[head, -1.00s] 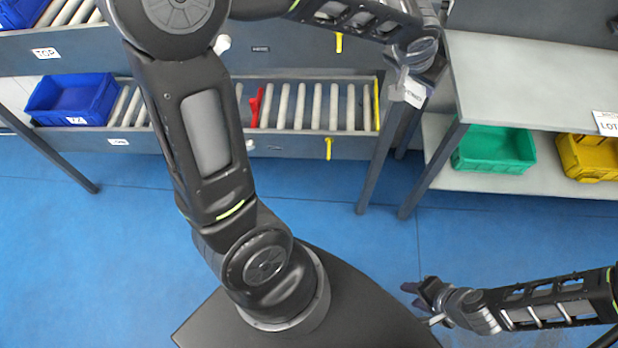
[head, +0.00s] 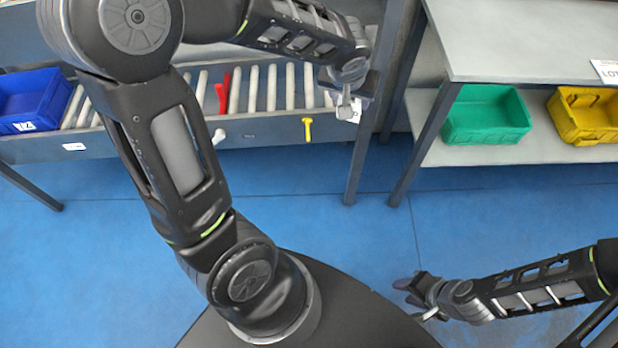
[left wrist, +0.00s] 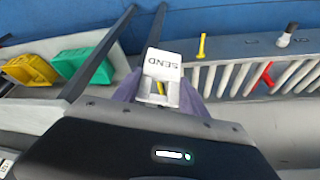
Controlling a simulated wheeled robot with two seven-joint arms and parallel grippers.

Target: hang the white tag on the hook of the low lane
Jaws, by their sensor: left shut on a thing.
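The white tag (left wrist: 167,62), lettered SEND, is held between the purple fingers of my left gripper (left wrist: 158,95) in the left wrist view. In the head view my left gripper (head: 347,98) is over the right end of the low lane, with the tag (head: 349,112) partly behind it. The yellow hook (head: 307,129) is on the lane's front rail (head: 265,133), left of and below the gripper in the picture. The hook (left wrist: 201,47) is bare and apart from the tag. My right gripper (head: 420,295) is low at the right; its finger opening is unclear.
A red piece (head: 223,92) stands among the rollers, and a white knob (head: 218,137) shows by the front rail. A blue bin (head: 35,98) is at the lane's left. A shelf (head: 530,40) at right holds green (head: 485,115) and yellow (head: 588,115) bins. Blue floor in front is clear.

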